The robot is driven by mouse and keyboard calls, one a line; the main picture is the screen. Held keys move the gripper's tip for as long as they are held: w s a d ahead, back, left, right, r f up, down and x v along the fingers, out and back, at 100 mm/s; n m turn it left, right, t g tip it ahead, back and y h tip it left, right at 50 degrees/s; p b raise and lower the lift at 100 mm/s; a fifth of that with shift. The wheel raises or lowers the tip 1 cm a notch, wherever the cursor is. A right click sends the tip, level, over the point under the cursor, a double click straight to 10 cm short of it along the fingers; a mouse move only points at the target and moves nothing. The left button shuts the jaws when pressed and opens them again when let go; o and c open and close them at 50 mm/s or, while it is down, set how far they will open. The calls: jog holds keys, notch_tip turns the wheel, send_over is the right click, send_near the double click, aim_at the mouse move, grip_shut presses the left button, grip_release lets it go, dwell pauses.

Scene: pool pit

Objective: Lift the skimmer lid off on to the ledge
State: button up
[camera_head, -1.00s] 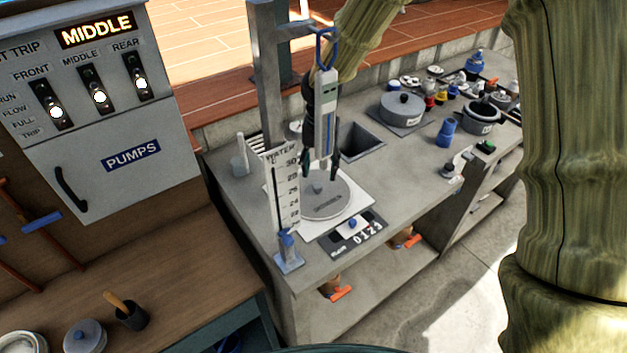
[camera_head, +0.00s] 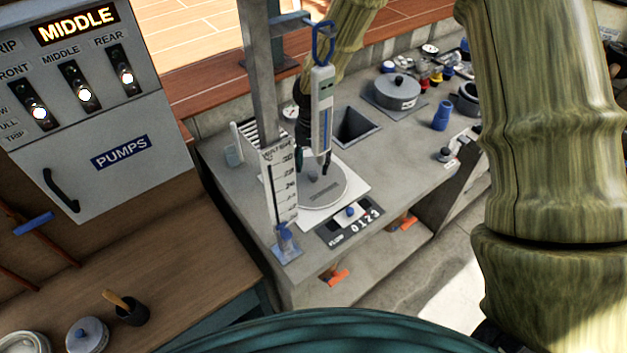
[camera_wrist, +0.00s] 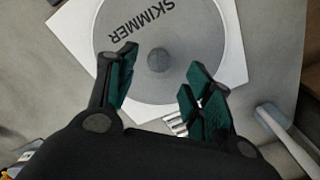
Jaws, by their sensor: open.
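The skimmer lid (camera_head: 325,192) is a round grey disc with a small knob in its middle. It lies on a white square plate (camera_head: 359,187) on the grey ledge (camera_head: 405,170). In the wrist view the lid (camera_wrist: 188,70) reads SKIMMER, and its knob (camera_wrist: 159,60) is beyond the fingertips, roughly between their lines. My gripper (camera_wrist: 160,72) is open and empty, with dark green pads. In the head view my gripper (camera_head: 313,163) hangs just above the lid, pointing down; a hanging thermometer (camera_head: 321,110) partly hides it. I cannot tell its exact height over the knob.
A water gauge post (camera_head: 281,190) stands at the lid's left, close to my gripper. A flow panel (camera_head: 350,222) lies in front. A square opening (camera_head: 357,127) is behind right. A lidded grey pot (camera_head: 396,92) and a blue cup (camera_head: 442,115) stand farther right. Bare ledge lies between.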

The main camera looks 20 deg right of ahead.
aim_at(313, 173)
jog(key=shift+s+d+f+p, duration=0.1)
jog(key=shift+f+p, duration=0.5)
jog(key=shift+f, duration=0.7)
jog(key=shift+s+f+p, duration=0.1)
jog(key=shift+f+p, duration=0.5)
jog(key=shift+f, duration=0.65)
grip_shut()
